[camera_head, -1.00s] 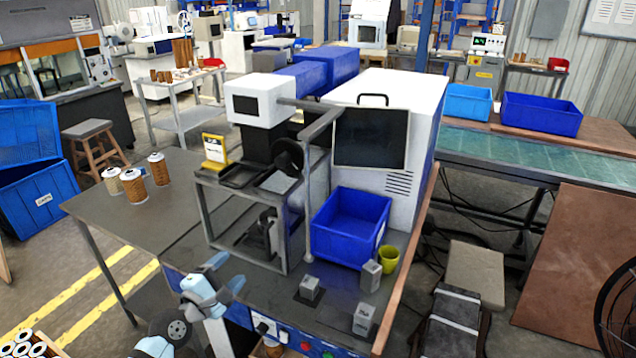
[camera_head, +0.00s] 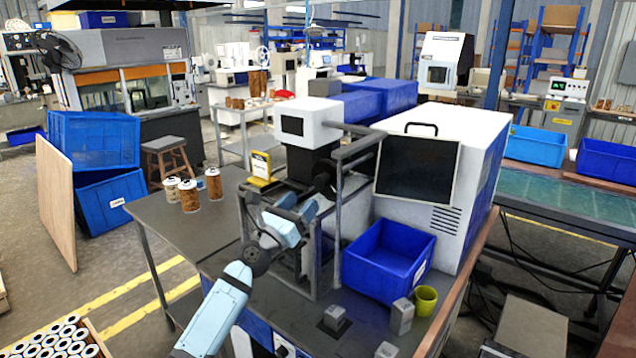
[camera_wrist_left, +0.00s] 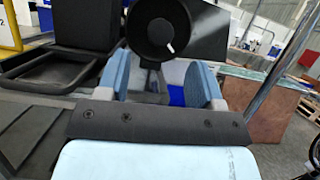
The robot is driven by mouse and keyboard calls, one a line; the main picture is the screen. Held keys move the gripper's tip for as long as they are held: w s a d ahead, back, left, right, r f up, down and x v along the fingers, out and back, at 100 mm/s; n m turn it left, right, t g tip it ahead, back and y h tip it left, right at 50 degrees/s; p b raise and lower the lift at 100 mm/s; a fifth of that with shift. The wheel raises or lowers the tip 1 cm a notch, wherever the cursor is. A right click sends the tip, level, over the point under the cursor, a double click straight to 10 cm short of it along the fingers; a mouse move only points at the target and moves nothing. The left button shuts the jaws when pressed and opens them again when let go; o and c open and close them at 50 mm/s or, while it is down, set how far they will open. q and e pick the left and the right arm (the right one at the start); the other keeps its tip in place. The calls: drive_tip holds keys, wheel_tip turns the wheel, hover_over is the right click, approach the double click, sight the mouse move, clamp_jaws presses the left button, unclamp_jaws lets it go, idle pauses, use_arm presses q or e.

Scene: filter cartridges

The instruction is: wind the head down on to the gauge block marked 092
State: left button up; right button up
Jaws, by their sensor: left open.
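The machine's head (camera_head: 307,122) is a white box with a dark screen on a black column. A black handwheel (camera_head: 325,177) sits below it; a black round part with a white mark (camera_wrist_left: 158,28), apparently this wheel, fills the top middle of the left wrist view. My left gripper (camera_head: 298,207) is open in front of the wheel; its blue fingers (camera_wrist_left: 160,85) stand apart just below it, with nothing gripped. Small grey blocks, apparently gauge blocks, stand at the bench front: one on a dark base (camera_head: 335,317), one by the cup (camera_head: 402,316), one at the edge (camera_head: 387,350). Their markings are unreadable. My right gripper is out of view.
A blue bin (camera_head: 388,262) and a yellow-green cup (camera_head: 426,299) stand right of the frame, before a white cabinet with a dark screen (camera_head: 417,170). Several filter cartridges (camera_head: 190,196) and a yellow sign (camera_head: 261,166) are on the left. Bench between them is partly clear.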

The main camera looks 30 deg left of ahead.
sight(318, 184)
use_arm(q)
drive_tip(key=x, duration=0.7)
drive_tip(key=shift+p, duration=0.3)
drive_tip(key=shift+f, duration=0.1)
drive_tip(key=c, duration=0.9)
